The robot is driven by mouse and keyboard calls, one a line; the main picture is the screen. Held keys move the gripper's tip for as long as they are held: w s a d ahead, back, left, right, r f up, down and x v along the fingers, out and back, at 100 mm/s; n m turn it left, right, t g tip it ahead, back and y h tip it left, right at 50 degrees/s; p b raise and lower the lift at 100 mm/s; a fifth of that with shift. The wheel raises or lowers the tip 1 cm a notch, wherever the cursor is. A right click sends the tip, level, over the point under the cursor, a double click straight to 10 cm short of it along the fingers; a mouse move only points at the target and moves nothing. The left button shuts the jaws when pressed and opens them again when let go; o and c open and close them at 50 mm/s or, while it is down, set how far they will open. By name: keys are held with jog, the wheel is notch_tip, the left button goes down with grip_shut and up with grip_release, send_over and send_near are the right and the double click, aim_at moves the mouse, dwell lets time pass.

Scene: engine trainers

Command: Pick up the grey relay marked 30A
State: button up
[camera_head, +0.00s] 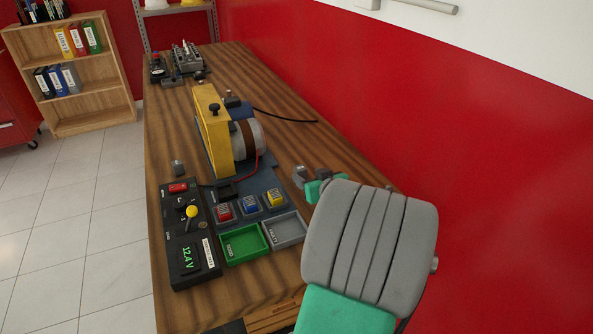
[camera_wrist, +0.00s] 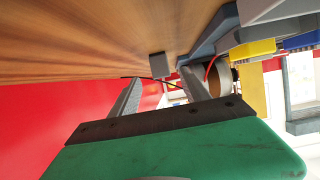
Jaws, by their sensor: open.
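A small grey relay-like block (camera_wrist: 157,65) stands on the bare wood in the wrist view, beyond and between my fingertips. What looks like the same block (camera_head: 301,175) shows in the head view, right of the engine trainer and close to my gripper (camera_head: 315,184). Another small grey block (camera_head: 178,167) stands left of the trainer. No 30A marking can be read on either. My gripper (camera_wrist: 161,83) is open, with nothing between its fingers and a gap to the block. My arm partly hides the gripper in the head view.
The yellow-framed engine trainer (camera_head: 213,130) stands mid-bench. A green tray (camera_head: 245,245), a grey tray (camera_head: 287,231) and a tester (camera_head: 187,262) are nearer. A red wall (camera_head: 480,140) borders the right side.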

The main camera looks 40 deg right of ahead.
aim_at(303, 171)
jog(key=x, duration=0.6)
jog(key=shift+w+p, duration=0.3)
jog(key=shift+p, duration=0.05)
jog(key=shift+r, duration=0.1)
jog(key=shift+c, duration=0.4)
grip_shut()
